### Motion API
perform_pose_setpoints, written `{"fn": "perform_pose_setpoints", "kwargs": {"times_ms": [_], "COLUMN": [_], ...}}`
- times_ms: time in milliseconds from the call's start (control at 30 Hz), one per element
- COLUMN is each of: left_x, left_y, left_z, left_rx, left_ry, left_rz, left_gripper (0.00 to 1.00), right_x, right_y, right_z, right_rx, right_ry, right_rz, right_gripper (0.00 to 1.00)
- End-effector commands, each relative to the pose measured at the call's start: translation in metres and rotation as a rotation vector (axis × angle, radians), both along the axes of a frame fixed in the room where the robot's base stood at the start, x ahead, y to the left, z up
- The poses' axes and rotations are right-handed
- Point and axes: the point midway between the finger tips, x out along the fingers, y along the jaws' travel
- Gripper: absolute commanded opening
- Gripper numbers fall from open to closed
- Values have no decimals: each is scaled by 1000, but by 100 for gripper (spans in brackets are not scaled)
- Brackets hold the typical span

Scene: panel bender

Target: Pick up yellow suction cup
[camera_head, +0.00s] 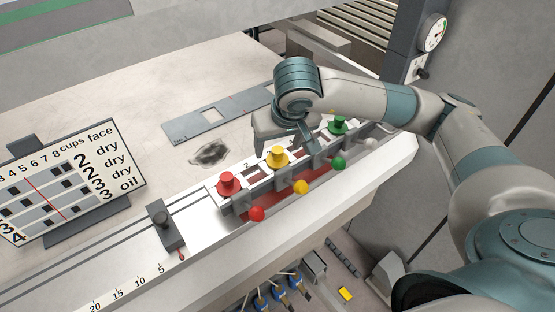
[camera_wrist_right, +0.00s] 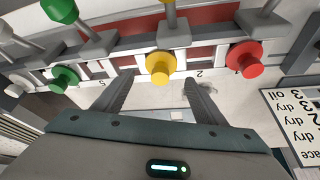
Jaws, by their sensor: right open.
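The yellow suction cup (camera_head: 278,157) stands upright in the middle of the white rack, between the red cup (camera_head: 228,183) and the green cup (camera_head: 338,125). In the wrist view the yellow cup (camera_wrist_right: 160,67) lies between and just beyond the tips of my right gripper (camera_wrist_right: 159,80). The gripper is open and empty; its fingers stand apart on either side of the cup, and I see no contact. In the head view my right gripper (camera_head: 284,140) is just behind the yellow cup. My left gripper is not in view.
Red (camera_head: 257,214), yellow (camera_head: 301,187) and green (camera_head: 338,163) knobs stick out in front of the rack. A sign board (camera_head: 75,185) stands at left. A grey plate (camera_head: 215,115) with a square hole lies behind. A gauge (camera_head: 433,34) is at upper right.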

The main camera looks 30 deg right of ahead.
Motion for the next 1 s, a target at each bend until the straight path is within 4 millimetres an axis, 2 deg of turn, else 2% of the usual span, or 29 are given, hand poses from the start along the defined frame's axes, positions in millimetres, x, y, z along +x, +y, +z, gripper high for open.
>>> {"fn": "perform_pose_setpoints", "kwargs": {"times_ms": [33, 300, 767, 867, 1000], "left_x": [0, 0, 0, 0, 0], "left_y": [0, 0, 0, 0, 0], "left_z": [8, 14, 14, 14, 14], "left_rx": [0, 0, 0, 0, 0], "left_ry": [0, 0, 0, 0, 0], "left_rz": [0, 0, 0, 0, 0], "left_gripper": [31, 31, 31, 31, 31], "right_x": [1, 9, 10, 10, 10], "right_y": [-1, -2, -2, -2, -2], "right_z": [-2, -24, -24, -24, -24], "right_rx": [-1, 1, 0, 0, 0], "right_ry": [4, 1, 0, 0, 0], "right_rz": [-2, -1, 0, 0, 0], "right_gripper": [65, 65, 65, 44, 10]}}
